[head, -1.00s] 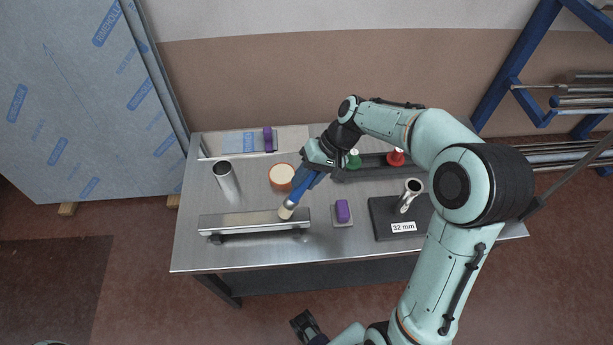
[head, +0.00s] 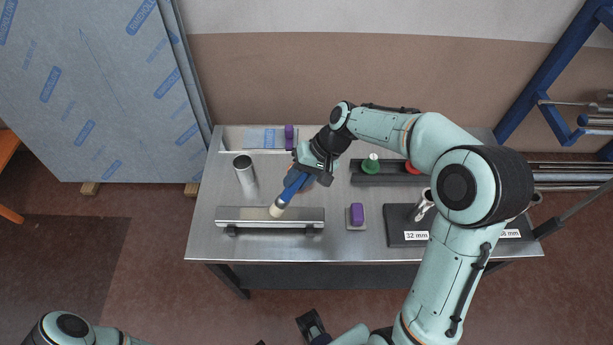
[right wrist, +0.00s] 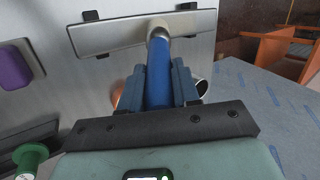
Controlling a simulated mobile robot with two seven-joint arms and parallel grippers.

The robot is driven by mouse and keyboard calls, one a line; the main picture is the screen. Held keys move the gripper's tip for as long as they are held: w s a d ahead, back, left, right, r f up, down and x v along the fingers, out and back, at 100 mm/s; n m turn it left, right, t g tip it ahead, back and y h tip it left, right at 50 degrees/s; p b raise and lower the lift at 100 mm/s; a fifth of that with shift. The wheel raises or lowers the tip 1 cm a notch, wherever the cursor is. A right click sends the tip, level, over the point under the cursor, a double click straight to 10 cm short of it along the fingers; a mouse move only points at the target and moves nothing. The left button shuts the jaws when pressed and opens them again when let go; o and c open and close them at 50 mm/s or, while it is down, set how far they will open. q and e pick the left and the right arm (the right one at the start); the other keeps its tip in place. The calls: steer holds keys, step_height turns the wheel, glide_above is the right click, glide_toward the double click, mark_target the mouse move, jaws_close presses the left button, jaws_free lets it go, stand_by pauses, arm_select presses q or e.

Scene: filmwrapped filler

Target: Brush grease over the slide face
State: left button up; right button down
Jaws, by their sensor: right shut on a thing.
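The slide, a long grey metal bar (head: 300,218), lies across the front left of the steel bench. It also shows in the right wrist view (right wrist: 105,36). My right gripper (head: 309,172) is shut on the blue handle of a brush (head: 292,190). The brush slants down with its pale bristles on or just above the bar near its middle; I cannot tell whether they touch. The handle stands between the fingers in the right wrist view (right wrist: 159,80). An orange-rimmed round tin is mostly hidden behind my right gripper.
A steel tube (head: 245,176) stands upright behind the bar's left end. A purple block (head: 357,214) sits right of the bar. A dark stand labelled 32 mm (head: 397,226) and a rack with a green knob (head: 371,164) are further right. Another purple piece (head: 290,137) is at the back.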

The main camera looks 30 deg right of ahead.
steer(key=shift+w+a+p, duration=1.45)
steer(key=shift+w+a, duration=1.1)
steer(key=shift+a, duration=1.55)
steer(key=shift+s+d+f+b, duration=0.1)
steer(key=shift+s+d+b, duration=0.5)
steer(key=shift+d, duration=0.55)
steer(key=shift+s+d+r+b, duration=0.1)
steer(key=shift+s+d+b, duration=0.15)
steer(key=shift+s+d, duration=0.8)
steer(key=shift+s+d+f+b, duration=0.1)
steer(key=shift+s+d+b, duration=0.4)
steer(key=shift+d, duration=0.8)
arm_select(q)
steer(key=shift+s+f+b, duration=0.15)
steer(key=shift+f+b, duration=0.3)
steer(key=shift+b, duration=0.15)
arm_select(e)
steer(key=s+d, duration=0.4)
steer(key=d, duration=0.2)
steer(key=shift+d, duration=0.35)
arm_select(q)
steer(key=shift+w+r+p, duration=0.3)
steer(key=shift+r+p, duration=0.45)
steer(key=shift+w+r+p, duration=0.35)
steer(key=shift+r+p, duration=0.35)
steer(key=shift+r, duration=0.1)
steer(key=shift+w+r+p, duration=0.3)
steer(key=shift+r+p, duration=0.45)
arm_select(e)
step_height(320, 180, up, 6)
